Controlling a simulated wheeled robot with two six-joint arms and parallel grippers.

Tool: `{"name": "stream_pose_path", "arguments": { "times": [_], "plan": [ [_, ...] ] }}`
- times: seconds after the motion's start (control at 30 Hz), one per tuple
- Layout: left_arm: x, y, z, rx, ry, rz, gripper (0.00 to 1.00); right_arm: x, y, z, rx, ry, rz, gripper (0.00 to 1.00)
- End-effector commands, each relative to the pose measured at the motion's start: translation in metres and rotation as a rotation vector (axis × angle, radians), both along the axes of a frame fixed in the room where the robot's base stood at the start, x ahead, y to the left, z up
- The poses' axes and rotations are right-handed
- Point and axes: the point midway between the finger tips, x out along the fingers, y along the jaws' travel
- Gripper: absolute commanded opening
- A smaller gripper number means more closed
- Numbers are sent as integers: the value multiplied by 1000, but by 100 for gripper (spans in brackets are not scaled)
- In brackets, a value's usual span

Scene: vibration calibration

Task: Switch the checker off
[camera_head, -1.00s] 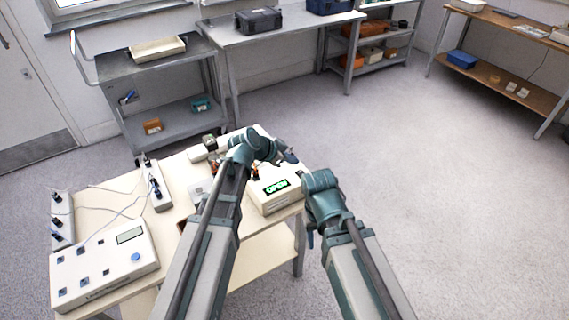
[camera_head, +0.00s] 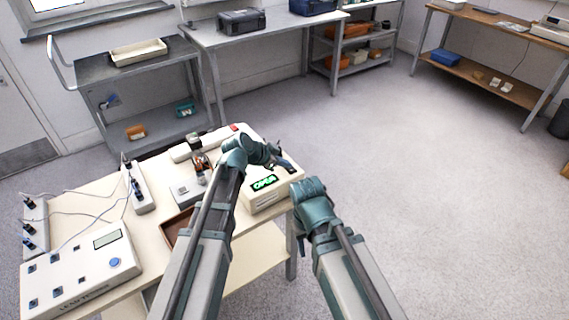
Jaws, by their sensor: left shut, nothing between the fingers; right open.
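A white box (camera_head: 277,197) with a lit green display (camera_head: 264,182) stands at the right end of the cream table. A larger white panel unit (camera_head: 78,275) with a grey screen, a blue round button and several small blue switches lies at the near left.
White socket strips (camera_head: 138,187) with cables stand at the table's left. A brown tray (camera_head: 178,226), a small grey block (camera_head: 186,191) and a white cylindrical device (camera_head: 190,149) lie mid-table. A grey trolley (camera_head: 95,73) stands behind. The floor to the right is clear.

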Motion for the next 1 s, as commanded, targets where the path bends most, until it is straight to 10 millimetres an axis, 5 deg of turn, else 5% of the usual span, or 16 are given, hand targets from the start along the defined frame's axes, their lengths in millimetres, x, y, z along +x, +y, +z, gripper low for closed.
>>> {"name": "stream_pose_path", "arguments": {
  "times": [1.0],
  "plan": [
    [-13, -9, 0, 1, 4, -2, 0, 0, 0, 0, 0, 0, 0, 50]
  ]
}}
